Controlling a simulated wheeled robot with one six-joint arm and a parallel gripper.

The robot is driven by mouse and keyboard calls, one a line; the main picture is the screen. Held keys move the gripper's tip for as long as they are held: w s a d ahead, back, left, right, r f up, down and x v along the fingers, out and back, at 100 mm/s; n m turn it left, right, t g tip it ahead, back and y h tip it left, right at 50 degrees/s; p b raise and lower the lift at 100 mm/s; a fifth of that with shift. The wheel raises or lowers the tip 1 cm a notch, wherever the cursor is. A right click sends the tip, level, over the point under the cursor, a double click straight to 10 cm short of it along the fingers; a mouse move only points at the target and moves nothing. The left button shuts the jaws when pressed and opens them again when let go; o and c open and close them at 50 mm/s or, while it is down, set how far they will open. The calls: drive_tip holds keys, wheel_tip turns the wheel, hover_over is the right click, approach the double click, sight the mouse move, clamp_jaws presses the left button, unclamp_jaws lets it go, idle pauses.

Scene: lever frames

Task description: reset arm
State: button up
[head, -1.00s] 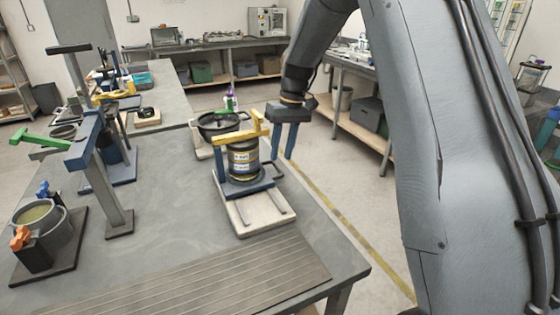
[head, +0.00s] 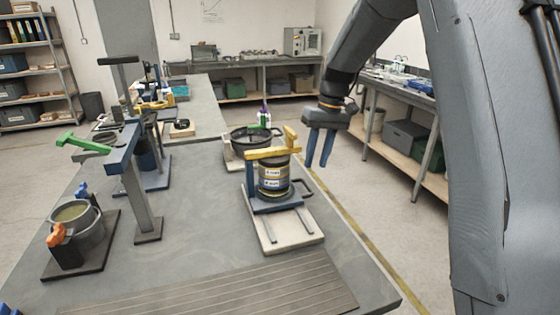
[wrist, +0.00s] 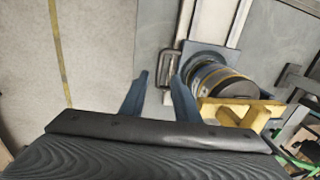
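My gripper (head: 320,148) hangs in the air to the right of the lever frame with the yellow bar, beyond the table's right edge, with its blue fingers pointing down. In the wrist view its two fingers (wrist: 159,95) stand apart with nothing between them. The yellow lever bar (head: 273,149) lies across the top of a dark can with a yellow band and white labels (head: 273,177). The can stands in a blue frame on a pale base (head: 288,235). In the wrist view the can (wrist: 217,86) and yellow bar (wrist: 240,112) are to the right of the fingers.
A blue post with a green lever (head: 134,185) and a pot with an orange clamp (head: 75,235) stand at left. A dark pot (head: 252,138) sits behind the can. A ribbed mat (head: 215,290) lies in front. Open floor lies right of the table.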

drive_tip(key=s+d+f+m, duration=0.1)
drive_tip(key=s+f, duration=0.1)
drive_tip(key=s, duration=0.8)
drive_tip(key=s+d+f+m+h, duration=0.1)
drive_tip(key=s+f, duration=0.2)
drive_tip(key=s, duration=0.7)
drive_tip(key=s+d+f+t+h, duration=0.1)
drive_tip(key=s+f, duration=0.1)
drive_tip(key=s, duration=0.7)
drive_tip(key=shift+s+d+f+m, duration=0.1)
drive_tip(key=shift+s+f+m, duration=0.1)
drive_tip(key=shift+s+m, duration=0.2)
drive_tip(key=shift+c, duration=0.2)
